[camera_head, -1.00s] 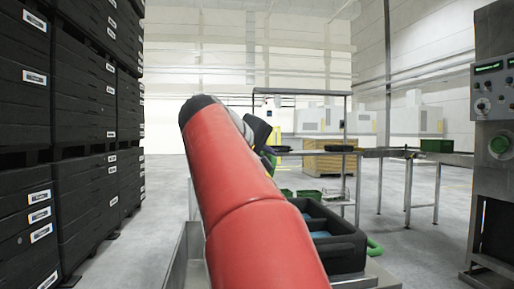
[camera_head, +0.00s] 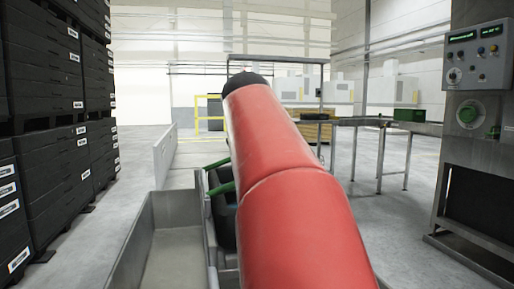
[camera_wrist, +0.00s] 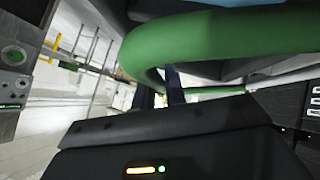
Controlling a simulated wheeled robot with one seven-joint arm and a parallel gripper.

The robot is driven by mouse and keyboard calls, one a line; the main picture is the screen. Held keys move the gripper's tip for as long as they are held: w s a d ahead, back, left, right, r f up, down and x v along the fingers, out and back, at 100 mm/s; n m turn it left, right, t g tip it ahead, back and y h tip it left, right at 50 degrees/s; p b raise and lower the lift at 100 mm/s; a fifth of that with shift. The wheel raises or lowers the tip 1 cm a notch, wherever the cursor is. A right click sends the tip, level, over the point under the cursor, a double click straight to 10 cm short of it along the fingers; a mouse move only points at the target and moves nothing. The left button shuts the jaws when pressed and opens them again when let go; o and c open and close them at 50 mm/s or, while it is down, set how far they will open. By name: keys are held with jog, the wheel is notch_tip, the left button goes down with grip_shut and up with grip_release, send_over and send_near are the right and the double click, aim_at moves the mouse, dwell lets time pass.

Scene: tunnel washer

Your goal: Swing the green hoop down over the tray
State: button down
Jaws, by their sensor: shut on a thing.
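The green hoop (camera_wrist: 215,38) is a thick round bar that crosses the top of the wrist view and bends round at left. In the head view, short pieces of the hoop (camera_head: 220,189) show just left of my red arm. My gripper (camera_wrist: 160,84) is shut on the hoop; its dark fingers reach up to the bar, and the exact contact is partly hidden. The dark tray (camera_head: 224,222) shows as a narrow strip left of my arm, which hides most of it. A light blue patch shows above the hoop in the wrist view.
An empty grey metal trough (camera_head: 172,255) lies left of the tray. Stacked black crates (camera_head: 45,130) line the left side. A control panel (camera_head: 478,110) stands at right, and a roller conveyor (camera_head: 370,123) runs behind. Open floor lies between.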

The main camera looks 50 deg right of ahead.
jog(key=shift+s+d+f+b, duration=0.15)
jog(key=shift+f+b, duration=0.15)
jog(key=shift+f, duration=0.45)
jog(key=shift+s+d+f+b, duration=0.1)
jog(key=shift+f+b, duration=0.15)
jog(key=shift+f, duration=0.45)
jog(key=c, duration=1.5)
grip_release()
jog(key=shift+o, duration=0.2)
jog(key=v, duration=0.7)
jog(key=shift+a+r, duration=0.25)
jog(key=shift+a, duration=0.05)
jog(key=shift+s, duration=0.1)
